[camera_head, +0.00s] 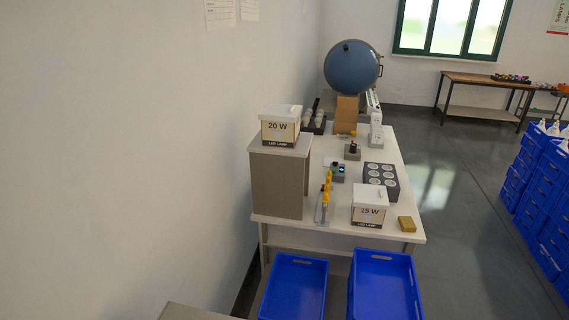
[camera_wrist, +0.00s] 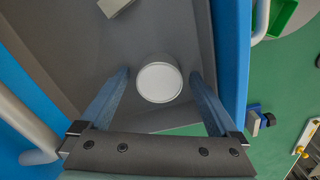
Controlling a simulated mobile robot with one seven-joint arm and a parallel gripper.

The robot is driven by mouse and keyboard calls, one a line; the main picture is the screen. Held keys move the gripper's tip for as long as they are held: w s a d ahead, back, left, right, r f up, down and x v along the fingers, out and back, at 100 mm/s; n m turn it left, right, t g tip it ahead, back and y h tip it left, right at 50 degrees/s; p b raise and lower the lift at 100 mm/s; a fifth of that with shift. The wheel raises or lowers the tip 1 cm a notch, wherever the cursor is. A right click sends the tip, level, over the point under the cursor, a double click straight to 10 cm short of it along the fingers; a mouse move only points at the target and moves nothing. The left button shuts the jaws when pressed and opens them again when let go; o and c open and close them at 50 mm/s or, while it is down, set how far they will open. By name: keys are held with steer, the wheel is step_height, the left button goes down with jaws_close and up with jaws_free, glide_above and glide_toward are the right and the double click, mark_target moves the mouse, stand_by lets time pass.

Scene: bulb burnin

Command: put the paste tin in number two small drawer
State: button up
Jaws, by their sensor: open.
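In the wrist view a round tin with a plain white top (camera_wrist: 160,82), likely the paste tin, stands on the grey floor of an open drawer-like compartment (camera_wrist: 75,45). My gripper (camera_wrist: 160,74) is open, with one blue-grey finger on each side of the tin. Gaps show between the fingers and the tin, so I see no contact. No number shows on the compartment. My gripper, the tin and the drawer are not visible in the head view.
A pale block (camera_wrist: 115,5) lies in the same compartment, at the top. A blue panel (camera_wrist: 230,60) borders it on the right, with a green surface (camera_wrist: 285,95) beyond. The head view shows a white workbench (camera_head: 340,215) with boxes and blue crates (camera_head: 385,285).

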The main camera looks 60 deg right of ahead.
step_height(320, 180, up, 12)
steer(key=shift+b, duration=0.4)
steer(key=shift+w, duration=0.1)
